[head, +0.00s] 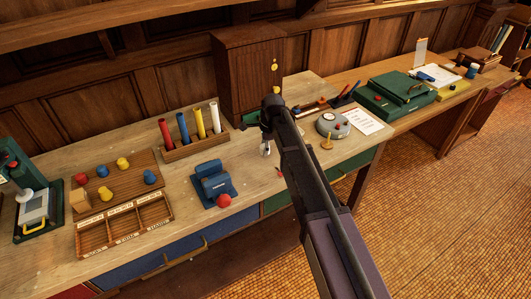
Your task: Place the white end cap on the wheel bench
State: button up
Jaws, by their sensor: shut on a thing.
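My gripper (266,136) is at the end of my dark arm, above the middle of the near workbench (275,185), in front of the wooden cabinet. My arm partly covers it, and its fingers are small in this view. It is shut on a small white piece (265,149), which looks like the white end cap and hangs just below the wrist. I cannot tell its exact shape or its height above the bench top. A second bench (440,107) continues to the right. No readable label shows which one is the wheel bench.
A rack (195,145) holds red, blue, yellow and white tubes. Left are a board (138,172) with coloured caps, a divided tray (125,232) and a green press (35,215). A blue device (213,185) stands nearer. Right are a round grey device (332,126) and green cases (395,97).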

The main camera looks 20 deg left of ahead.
jog(key=shift+w+a+f+b, duration=0.1)
jog(key=shift+w+f+b, duration=0.15)
jog(key=shift+f+b, duration=0.2)
jog(key=shift+w+a+f+b, duration=0.1)
jog(key=shift+w+f+b, duration=0.15)
jog(key=shift+f+b, duration=1.1)
jog(key=shift+f, duration=0.05)
jog(key=shift+f, duration=0.15)
jog(key=o, duration=1.2)
jog(key=shift+r, duration=0.2)
jog(key=r+p, duration=0.4)
jog(key=d+r+p, duration=0.1)
jog(key=r+p, duration=0.7)
jog(key=shift+w+d, duration=0.35)
jog(key=shift+d, duration=0.1)
